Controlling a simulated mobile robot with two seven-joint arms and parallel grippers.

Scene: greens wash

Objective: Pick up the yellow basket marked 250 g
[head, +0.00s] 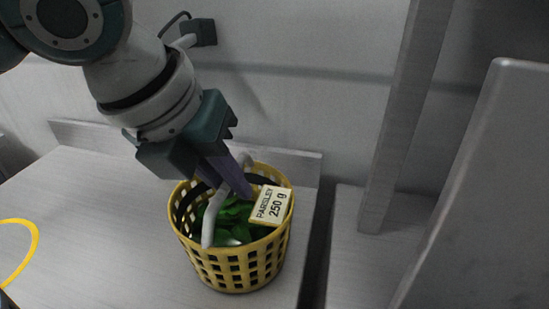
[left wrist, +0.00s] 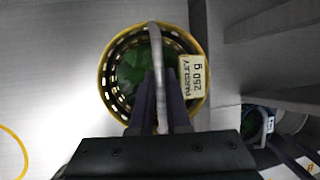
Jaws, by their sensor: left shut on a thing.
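The yellow basket (head: 236,268) stands on the grey worktop near its right end. Its label reads "PARSLEY 250 g" (head: 270,205), and green leaves (head: 232,218) lie inside. A pale handle (head: 211,216) arches over it. My left gripper (head: 236,180) comes down from above and is shut on the handle. In the left wrist view the two fingers (left wrist: 160,103) sit on both sides of the handle (left wrist: 155,50), over the basket's yellow rim (left wrist: 104,75). The basket looks upright; I cannot tell any gap under it.
The grey worktop (head: 95,215) is clear left of the basket, apart from a yellow curved band (head: 36,240) at the left edge. A low ledge runs behind. A grey post (head: 400,120) and a tall panel (head: 475,200) stand to the right, past a gap.

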